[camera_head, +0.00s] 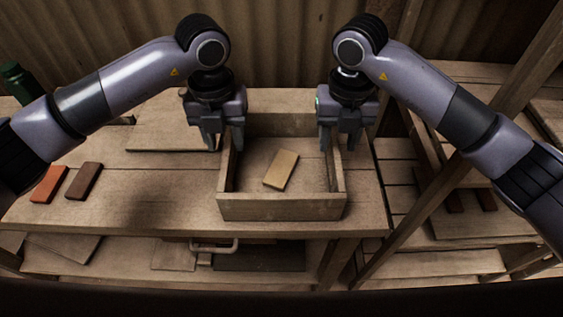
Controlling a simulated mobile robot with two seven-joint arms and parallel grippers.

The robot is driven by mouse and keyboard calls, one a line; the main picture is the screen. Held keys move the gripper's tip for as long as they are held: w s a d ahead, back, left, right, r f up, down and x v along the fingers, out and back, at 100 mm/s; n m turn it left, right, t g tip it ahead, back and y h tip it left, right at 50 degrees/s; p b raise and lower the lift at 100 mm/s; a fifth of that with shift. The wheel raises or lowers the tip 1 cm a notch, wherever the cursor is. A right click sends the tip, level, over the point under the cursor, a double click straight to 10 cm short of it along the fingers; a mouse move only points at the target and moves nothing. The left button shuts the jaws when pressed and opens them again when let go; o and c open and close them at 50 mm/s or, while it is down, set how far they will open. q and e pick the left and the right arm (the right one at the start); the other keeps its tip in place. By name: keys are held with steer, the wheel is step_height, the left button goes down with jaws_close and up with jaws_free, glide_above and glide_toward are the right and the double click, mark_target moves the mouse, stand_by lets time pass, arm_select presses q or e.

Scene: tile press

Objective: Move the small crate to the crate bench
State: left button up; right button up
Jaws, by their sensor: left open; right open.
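A small wooden crate (282,208) stands upright on a wooden bench (150,207), near its front right part. A tan tile (281,169) lies inside on the crate's floor. My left gripper (222,145) is open at the crate's left side wall, toward the back. My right gripper (339,143) is open at the crate's right side wall, also toward the back. I cannot tell whether the fingers touch the walls. Which surface is the crate bench is not clear from this view.
A red tile (50,183) and a dark brown tile (84,181) lie on the bench at left. A flat board (160,137) lies left of the crate. A green bottle (17,80) stands at far left. A diagonal wooden post (440,190) and slatted shelving (440,262) are at right.

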mark_target(230, 160)
arm_select(q)
steer(key=shift+f, duration=3.5)
arm_select(e)
steer(key=shift+f, duration=3.5)
arm_select(q)
steer(key=shift+c, duration=0.3)
arm_select(e)
steer(key=shift+c, duration=0.3)
arm_select(q)
jaws_close()
arm_select(e)
jaws_close()
arm_select(q)
steer(key=shift+r, duration=0.1)
arm_select(e)
steer(key=shift+r, duration=0.1)
